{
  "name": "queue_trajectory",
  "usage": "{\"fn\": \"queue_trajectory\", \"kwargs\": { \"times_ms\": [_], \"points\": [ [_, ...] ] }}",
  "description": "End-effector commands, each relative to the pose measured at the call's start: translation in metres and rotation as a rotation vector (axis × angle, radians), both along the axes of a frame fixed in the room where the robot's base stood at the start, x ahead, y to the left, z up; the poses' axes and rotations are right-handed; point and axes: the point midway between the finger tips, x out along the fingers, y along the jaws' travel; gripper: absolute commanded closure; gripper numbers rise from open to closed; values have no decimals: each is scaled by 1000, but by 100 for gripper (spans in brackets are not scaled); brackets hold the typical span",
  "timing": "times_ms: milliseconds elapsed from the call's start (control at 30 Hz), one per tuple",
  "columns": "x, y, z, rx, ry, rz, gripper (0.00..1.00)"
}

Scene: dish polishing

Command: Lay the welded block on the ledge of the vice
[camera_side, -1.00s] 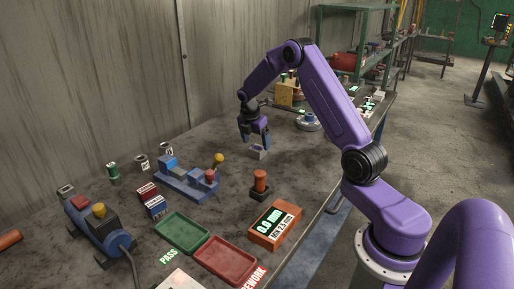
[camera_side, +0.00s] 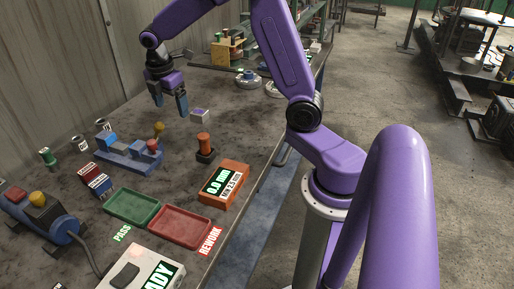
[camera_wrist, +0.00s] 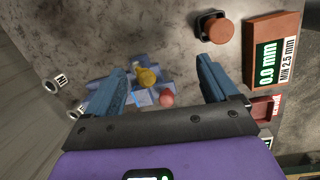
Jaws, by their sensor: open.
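A small light-grey block with a purple top (camera_side: 200,115), which appears to be the welded block, sits on the bench behind an orange-handled stamp. The blue vice (camera_side: 125,158) stands left of it, with a yellow knob, a red knob and a light-blue piece at its left end. My gripper (camera_side: 170,112) is open and empty, above the bench and left of the block, its fingers pointing down. In the wrist view my gripper (camera_wrist: 161,82) spreads over the vice (camera_wrist: 140,98), which is partly hidden by the fingers. The block is not visible there.
An orange gauge (camera_side: 223,185) and the orange-handled stamp (camera_side: 205,148) stand right of the vice. A green tray (camera_side: 133,206) and a red tray (camera_side: 180,224) lie in front. Small cans (camera_side: 47,157) stand left. Shelving stands at the back.

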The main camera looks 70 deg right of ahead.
Motion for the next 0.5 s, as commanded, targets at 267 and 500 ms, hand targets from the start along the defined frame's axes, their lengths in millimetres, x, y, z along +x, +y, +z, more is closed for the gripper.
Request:
{"fn": "queue_trajectory", "kwargs": {
  "times_ms": [267, 500],
  "points": [
    [-93, 90, 15, 88, -29, -94, 13],
    [-189, 126, 17, 152, -15, -189, 13]
  ]
}}
